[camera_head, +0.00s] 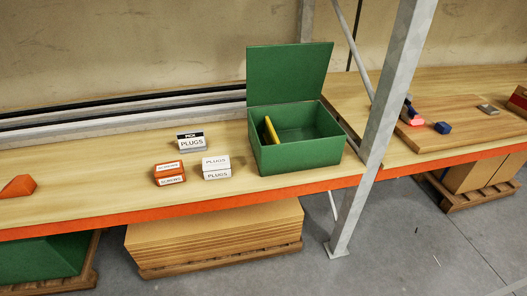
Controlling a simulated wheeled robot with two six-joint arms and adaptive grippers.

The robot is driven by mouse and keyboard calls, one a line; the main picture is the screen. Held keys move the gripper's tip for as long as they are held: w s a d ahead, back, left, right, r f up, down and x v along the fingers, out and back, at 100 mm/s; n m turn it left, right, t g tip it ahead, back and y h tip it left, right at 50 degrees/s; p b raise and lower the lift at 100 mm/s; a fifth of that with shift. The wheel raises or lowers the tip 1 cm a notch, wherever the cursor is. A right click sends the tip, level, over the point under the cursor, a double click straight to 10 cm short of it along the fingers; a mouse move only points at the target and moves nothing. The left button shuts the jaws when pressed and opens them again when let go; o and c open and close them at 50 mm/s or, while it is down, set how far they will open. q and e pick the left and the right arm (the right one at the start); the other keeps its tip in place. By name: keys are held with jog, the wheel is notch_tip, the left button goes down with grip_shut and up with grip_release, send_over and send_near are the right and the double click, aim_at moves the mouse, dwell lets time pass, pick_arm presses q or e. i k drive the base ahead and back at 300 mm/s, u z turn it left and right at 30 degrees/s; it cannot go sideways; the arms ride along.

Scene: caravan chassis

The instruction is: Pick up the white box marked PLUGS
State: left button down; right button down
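The white box marked PLUGS (216,168) sits on the wooden shelf, left of the green box. Its lettering shows on the top and on the front. Behind it, a small sign (191,142) reading PICK PLUGS stands on the shelf. An orange box marked SCREWS (170,174) sits just left of the white box, with a small gap between them. Neither of my grippers shows in the head view.
A green box (300,158) with its lid raised holds a yellow item (271,130). A grey metal post (382,125) rises at the shelf's front edge, right of the green box. An orange piece (18,186) lies far left. Bare shelf lies between it and the SCREWS box.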

aim_at(219, 167)
jog(key=u, duration=0.6)
jog(key=i, duration=0.5)
jog(key=u, duration=0.55)
jog(key=i, duration=0.8)
jog(key=z, duration=0.35)
